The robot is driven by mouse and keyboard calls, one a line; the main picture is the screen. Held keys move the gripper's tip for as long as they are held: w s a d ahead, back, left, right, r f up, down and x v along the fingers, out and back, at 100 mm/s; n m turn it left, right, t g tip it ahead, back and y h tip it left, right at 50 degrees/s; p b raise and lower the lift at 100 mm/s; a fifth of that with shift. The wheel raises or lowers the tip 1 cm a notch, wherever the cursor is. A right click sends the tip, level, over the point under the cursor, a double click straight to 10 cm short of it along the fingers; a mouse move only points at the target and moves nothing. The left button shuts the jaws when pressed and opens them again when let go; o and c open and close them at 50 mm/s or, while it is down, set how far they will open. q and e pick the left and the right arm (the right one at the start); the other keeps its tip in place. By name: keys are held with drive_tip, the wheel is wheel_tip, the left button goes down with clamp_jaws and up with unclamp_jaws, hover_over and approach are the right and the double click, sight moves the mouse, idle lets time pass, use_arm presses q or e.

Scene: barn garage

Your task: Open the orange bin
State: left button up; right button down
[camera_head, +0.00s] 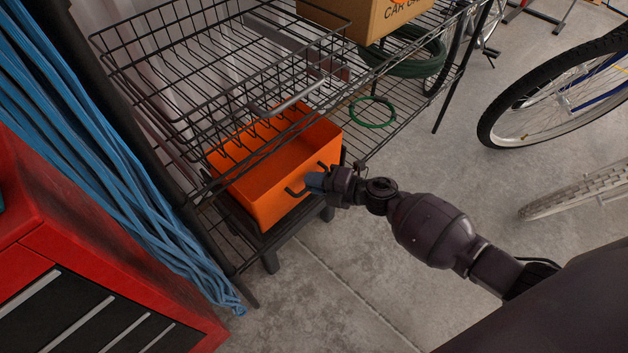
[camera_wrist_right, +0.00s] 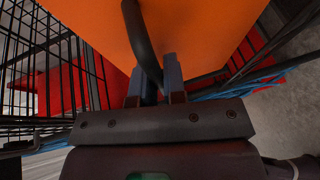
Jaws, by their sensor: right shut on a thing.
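The orange bin (camera_head: 275,197) sits on a black wire rack, under a wire basket, with its front jutting out past the rack. Its inside shows from above and looks empty. A dark bar handle (camera_head: 296,192) is on its front face; the handle also shows in the right wrist view (camera_wrist_right: 141,44). My right gripper (camera_head: 314,181) is at the bin's front, its blue fingers shut on the handle. In the right wrist view the fingers (camera_wrist_right: 160,82) lie on both sides of the handle, with the orange face close behind. My left gripper is not in view.
A wire basket (camera_head: 215,75) sits above the bin. A cardboard box (camera_head: 375,15) and green hose (camera_head: 372,112) are on the rack to the right. A red tool chest (camera_head: 45,215) and blue strands (camera_head: 100,170) stand left. Concrete floor (camera_head: 330,290) is clear in front; a bicycle wheel (camera_head: 550,95) is right.

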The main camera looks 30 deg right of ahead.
use_arm(q)
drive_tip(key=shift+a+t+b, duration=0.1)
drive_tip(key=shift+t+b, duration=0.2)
drive_tip(key=shift+b, duration=0.2)
use_arm(e)
drive_tip(key=s+d+f, duration=0.2)
drive_tip(key=s+f, duration=0.3)
drive_tip(key=s, duration=0.1)
drive_tip(key=shift+d, duration=0.15)
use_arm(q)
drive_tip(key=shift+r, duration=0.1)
use_arm(e)
drive_tip(key=c, duration=1.5)
unclamp_jaws()
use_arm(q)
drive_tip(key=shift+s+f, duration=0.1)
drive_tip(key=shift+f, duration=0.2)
